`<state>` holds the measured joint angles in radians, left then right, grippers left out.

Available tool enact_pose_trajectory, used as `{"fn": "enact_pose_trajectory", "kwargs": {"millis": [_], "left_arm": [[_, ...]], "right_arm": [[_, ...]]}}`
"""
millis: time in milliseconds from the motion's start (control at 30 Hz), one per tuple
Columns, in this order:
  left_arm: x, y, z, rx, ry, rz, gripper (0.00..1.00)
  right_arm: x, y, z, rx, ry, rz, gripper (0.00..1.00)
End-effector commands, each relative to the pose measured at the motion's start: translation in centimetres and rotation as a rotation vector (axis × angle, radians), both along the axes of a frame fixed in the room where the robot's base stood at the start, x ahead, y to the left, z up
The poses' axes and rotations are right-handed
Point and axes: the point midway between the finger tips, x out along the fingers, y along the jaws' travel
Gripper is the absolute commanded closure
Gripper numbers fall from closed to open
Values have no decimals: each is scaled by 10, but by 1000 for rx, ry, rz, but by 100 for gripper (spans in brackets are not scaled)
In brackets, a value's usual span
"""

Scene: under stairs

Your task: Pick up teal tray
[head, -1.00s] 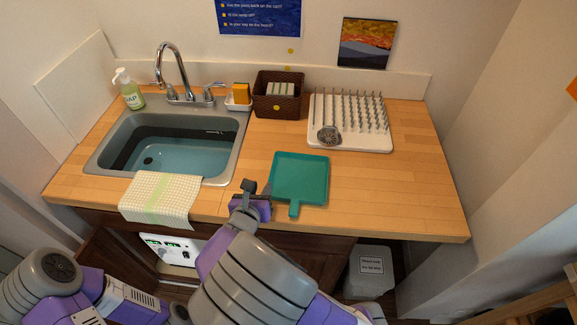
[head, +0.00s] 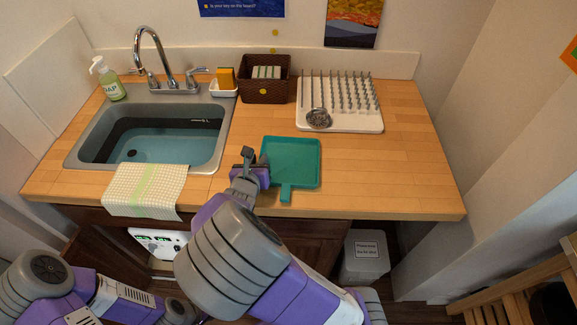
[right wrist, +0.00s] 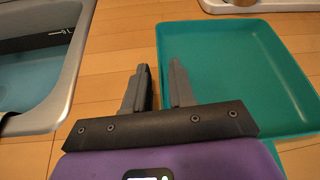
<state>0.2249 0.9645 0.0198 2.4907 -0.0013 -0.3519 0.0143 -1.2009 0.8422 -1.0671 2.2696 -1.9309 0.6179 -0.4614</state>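The teal tray (head: 291,163) lies flat on the wooden counter, right of the sink, with its short handle pointing to the front edge. My right gripper (head: 249,158) is at the tray's left edge, pointing away from me. In the right wrist view its two fingers (right wrist: 161,82) stand apart with a narrow gap. The right finger overlaps the left rim of the tray (right wrist: 245,75) in that picture; the left finger shows over bare wood. I cannot tell whether the fingers touch the tray. My left arm shows at the lower left, but its gripper does not.
The sink (head: 150,135) with water is left, with a checked cloth (head: 146,190) over its front. Behind the tray are a white drying rack (head: 340,105) with a strainer (head: 318,119) and a brown basket (head: 264,80). The counter right of the tray is clear.

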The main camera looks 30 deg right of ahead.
Motion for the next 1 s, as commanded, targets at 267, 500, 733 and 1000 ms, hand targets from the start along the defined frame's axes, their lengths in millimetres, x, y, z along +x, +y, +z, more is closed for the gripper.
{"fn": "enact_pose_trajectory", "kwargs": {"millis": [267,500,733,1000], "left_arm": [[0,0,0,0,0,0,100],[0,0,0,0,0,0,100],[0,0,18,0,0,0,100],[0,0,46,0,0,0,100]], "right_arm": [[0,0,0,0,0,0,100],[0,0,0,0,0,0,100],[0,0,29,4,-2,0,100],[0,0,82,1,-1,-1,100]]}}
